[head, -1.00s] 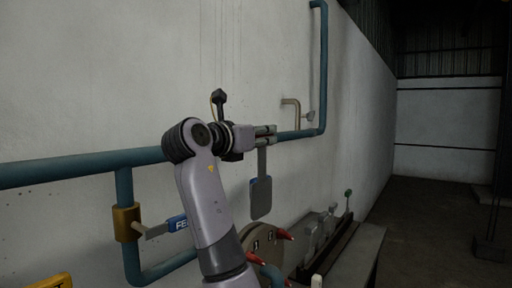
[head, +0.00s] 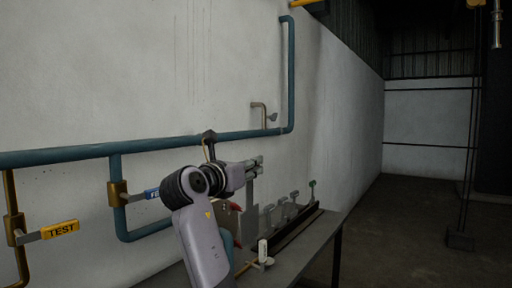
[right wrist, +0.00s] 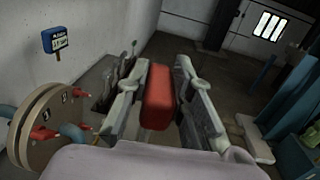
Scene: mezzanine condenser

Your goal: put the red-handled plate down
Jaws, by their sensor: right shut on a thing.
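My right gripper (head: 256,166) is shut on the red handle (right wrist: 157,97) of the plate. In the right wrist view the red handle sits between the two fingers. In the head view the grey plate (head: 250,194) hangs down from the gripper, above the near end of the rack on the bench. Its lower edge is hard to make out, so I cannot tell whether it touches anything. My left gripper is not in view.
The bench (head: 319,228) runs along the wall with a dark rack (head: 299,230) holding several grey plates. A round disc (right wrist: 40,125) with red knobs stands close by. Blue pipe (head: 80,153) runs along the wall behind. A white-topped item (head: 262,250) stands at the bench's front.

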